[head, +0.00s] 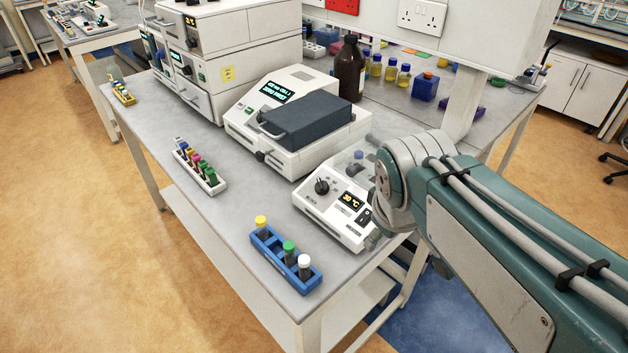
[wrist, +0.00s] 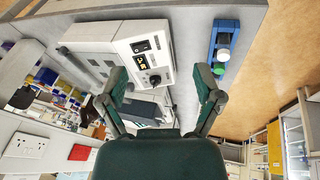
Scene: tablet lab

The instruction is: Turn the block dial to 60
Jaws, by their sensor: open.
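The block heater (head: 337,211) is a small white unit near the bench's front right corner. Its black dial (head: 322,186) sits on the sloped panel, left of an amber display (head: 350,201) that appears to read 30 °C. A dark switch (head: 365,214) is right of the display. In the wrist view the dial (wrist: 155,80) lies between my gripper's (wrist: 161,76) spread fingers and beyond them, nearer the left finger. My gripper is open and empty, with no visible contact with the dial. In the head view my arm hides it. The dial's pointer setting is too small to read.
A blue rack (head: 285,262) with three capped tubes stands in front of the heater. A tube rack (head: 200,170) with several coloured caps is farther left. A white instrument with a dark lid (head: 310,120) stands just behind. Bare bench (head: 240,205) lies between the racks.

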